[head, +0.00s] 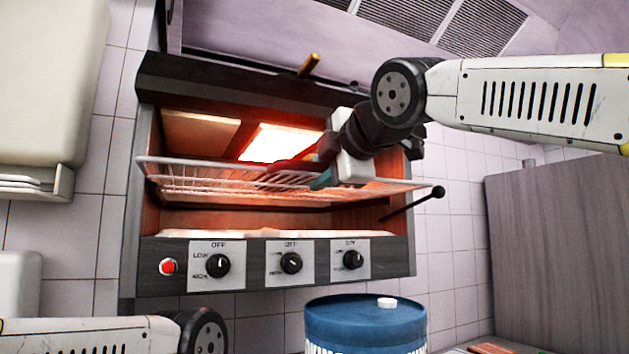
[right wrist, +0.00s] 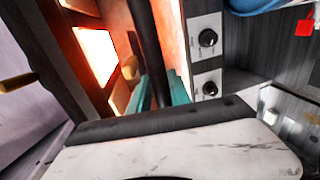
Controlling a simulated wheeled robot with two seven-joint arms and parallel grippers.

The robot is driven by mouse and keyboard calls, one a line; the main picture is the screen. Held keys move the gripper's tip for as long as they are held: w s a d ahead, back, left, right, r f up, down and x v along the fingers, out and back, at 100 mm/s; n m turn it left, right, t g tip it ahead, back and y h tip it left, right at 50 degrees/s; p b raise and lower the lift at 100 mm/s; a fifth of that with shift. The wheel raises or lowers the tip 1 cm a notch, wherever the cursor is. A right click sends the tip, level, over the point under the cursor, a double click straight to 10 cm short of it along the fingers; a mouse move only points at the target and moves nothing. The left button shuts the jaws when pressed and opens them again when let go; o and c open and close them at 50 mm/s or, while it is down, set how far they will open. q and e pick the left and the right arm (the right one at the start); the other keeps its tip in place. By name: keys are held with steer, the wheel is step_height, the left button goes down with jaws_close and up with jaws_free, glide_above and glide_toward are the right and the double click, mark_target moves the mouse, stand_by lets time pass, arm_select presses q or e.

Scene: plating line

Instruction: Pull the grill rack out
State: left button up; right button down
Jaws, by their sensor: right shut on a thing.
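The grill rack (head: 200,180) is a wire shelf in the lit grill (head: 400,255). Its front rail spans the opening and shows in front of the side walls. My right gripper (head: 308,178) reaches in from the right and is shut on the front rail near its middle. In the right wrist view, a dark bar (right wrist: 146,45), which looks like that rail, runs between the teal fingers (right wrist: 157,92). Part of the rack is hidden behind my gripper. My left arm shows at the lower left, but its gripper is out of view.
A black lever with a ball knob (head: 438,192) sticks out at the grill's right. Control knobs (head: 291,263) and a red button (head: 168,266) line the front panel. A blue drum-like container (head: 365,322) stands below. A grey panel (head: 560,250) stands at right.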

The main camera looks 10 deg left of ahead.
steer(key=f+v, duration=0.1)
steer(key=v, duration=0.7)
steer(key=shift+s+d+f, duration=0.15)
steer(key=shift+s+f, duration=0.15)
steer(key=shift+f, duration=0.4)
steer(key=c, duration=1.4)
jaws_free()
steer(key=shift+o, duration=0.2)
steer(key=shift+r, duration=0.2)
steer(key=v, duration=0.8)
